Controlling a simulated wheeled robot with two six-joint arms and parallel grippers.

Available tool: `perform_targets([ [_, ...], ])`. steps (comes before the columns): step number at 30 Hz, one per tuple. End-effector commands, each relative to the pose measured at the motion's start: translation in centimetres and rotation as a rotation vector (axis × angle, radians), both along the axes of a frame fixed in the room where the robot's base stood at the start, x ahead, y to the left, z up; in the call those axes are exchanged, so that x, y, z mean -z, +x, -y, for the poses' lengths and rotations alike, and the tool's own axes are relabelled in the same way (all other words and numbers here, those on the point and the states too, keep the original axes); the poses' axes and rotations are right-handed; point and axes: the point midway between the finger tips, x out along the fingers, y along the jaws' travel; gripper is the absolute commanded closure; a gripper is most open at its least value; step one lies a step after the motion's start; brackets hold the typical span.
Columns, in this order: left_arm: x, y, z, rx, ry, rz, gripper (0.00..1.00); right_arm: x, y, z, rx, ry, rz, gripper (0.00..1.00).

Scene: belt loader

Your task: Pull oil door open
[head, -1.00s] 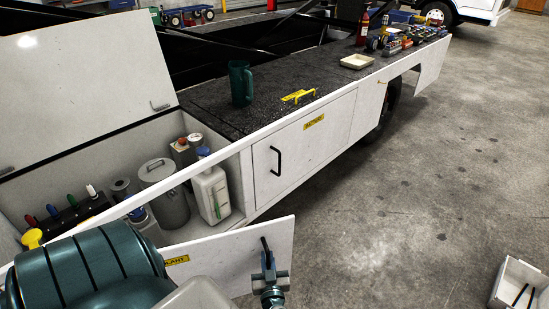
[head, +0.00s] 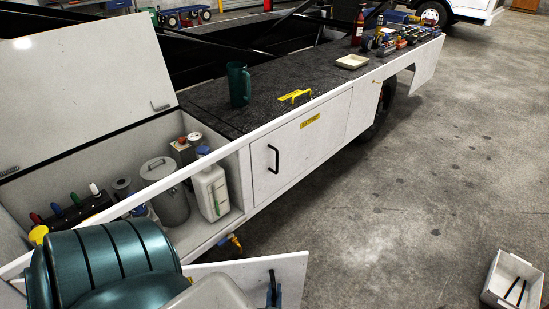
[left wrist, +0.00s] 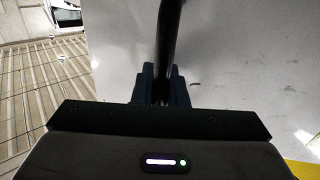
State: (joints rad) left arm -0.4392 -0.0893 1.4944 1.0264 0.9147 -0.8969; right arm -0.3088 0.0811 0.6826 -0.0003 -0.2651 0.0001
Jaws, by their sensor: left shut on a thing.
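The white oil door (head: 245,267) is open, swung out and low in front of its compartment in the head view. Its black bar handle (head: 271,283) is near the door's right end. My left gripper (head: 274,298) is at the handle, at the bottom edge of the picture. In the left wrist view, the gripper (left wrist: 164,88) is shut around the black handle (left wrist: 170,35), with the pale door panel (left wrist: 235,60) behind it. My teal arm hides the left part of the door in the head view. My right gripper is not seen.
The open compartment holds a white jug (head: 209,192), a grey canister (head: 168,200) and several coloured-top levers. The closed battery door (head: 298,155) is to the right. A green mug (head: 239,84) stands on the dark deck. Floor at right is clear up to a white bin (head: 497,268).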

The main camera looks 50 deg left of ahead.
Motion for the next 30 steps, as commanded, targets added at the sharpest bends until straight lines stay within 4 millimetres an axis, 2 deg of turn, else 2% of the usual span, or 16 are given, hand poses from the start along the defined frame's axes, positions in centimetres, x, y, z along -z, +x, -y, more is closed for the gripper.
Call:
perform_targets([
  [7,0.1,0.0,0.0,0.000,-0.001,-0.001,1.00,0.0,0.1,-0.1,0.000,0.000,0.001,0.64],
  [8,0.1,0.0,0.0,0.000,-0.001,-0.001,0.82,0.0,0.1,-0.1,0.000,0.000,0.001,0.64],
  [10,0.1,0.0,0.0,0.000,-0.001,-0.001,0.68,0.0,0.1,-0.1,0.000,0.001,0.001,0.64],
  [11,0.1,0.0,0.0,0.000,-0.001,-0.001,0.66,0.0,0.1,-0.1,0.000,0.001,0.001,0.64],
  [20,0.0,-0.2,0.2,-0.001,0.000,-0.001,0.66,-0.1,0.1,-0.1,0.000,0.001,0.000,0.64],
  [30,0.0,-3.8,3.8,-0.002,-0.001,-0.004,0.66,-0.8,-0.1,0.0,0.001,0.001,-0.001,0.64],
])
